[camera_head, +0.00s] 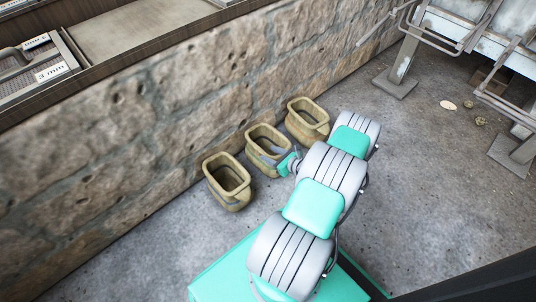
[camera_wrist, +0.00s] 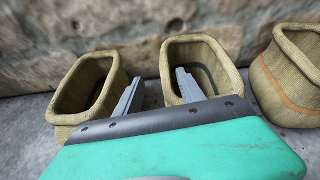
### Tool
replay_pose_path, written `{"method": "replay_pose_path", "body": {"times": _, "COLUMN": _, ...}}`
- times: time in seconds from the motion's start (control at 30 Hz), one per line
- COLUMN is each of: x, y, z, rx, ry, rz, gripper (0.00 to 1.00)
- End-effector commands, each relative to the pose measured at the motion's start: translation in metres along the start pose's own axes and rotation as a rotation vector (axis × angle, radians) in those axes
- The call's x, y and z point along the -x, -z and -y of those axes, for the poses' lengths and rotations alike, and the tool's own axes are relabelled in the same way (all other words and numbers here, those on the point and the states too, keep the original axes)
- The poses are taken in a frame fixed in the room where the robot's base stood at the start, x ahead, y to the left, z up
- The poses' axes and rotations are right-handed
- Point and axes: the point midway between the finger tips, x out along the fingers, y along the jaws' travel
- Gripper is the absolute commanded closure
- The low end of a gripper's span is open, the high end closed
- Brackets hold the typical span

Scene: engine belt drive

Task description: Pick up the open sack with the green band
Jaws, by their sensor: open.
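Three open tan sacks stand in a row on the floor by the stone wall: a left sack (camera_head: 228,182), a middle sack (camera_head: 262,138) and a right sack (camera_head: 308,118). No green band shows clearly on any of them. In the wrist view the right sack (camera_wrist: 290,85) has an orange band. My gripper (camera_wrist: 158,82) is open at the middle sack (camera_wrist: 225,78). Its right finger overlaps that sack's opening, and its left finger lies between the left sack (camera_wrist: 65,95) and the middle one. I cannot tell whether either finger touches. The gripper hides the middle sack's lower front.
The stone wall (camera_head: 150,120) rises close behind the sacks, with a wooden-edged counter (camera_head: 140,30) above. A metal frame (camera_head: 400,70) stands on the floor at the right. Small items (camera_head: 447,105) lie near it. The floor (camera_head: 430,190) at the right is mostly clear.

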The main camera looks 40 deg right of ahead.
Motion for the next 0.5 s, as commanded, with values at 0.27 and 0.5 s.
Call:
{"method": "replay_pose_path", "body": {"times": 0.27, "x": -0.025, "y": 0.013, "z": 0.005, "rx": -0.067, "ry": 0.032, "rz": 0.021, "gripper": 0.54}}
{"method": "replay_pose_path", "body": {"times": 0.5, "x": -0.066, "y": 0.013, "z": 0.008, "rx": -0.064, "ry": 0.030, "rz": 0.021, "gripper": 0.54}}
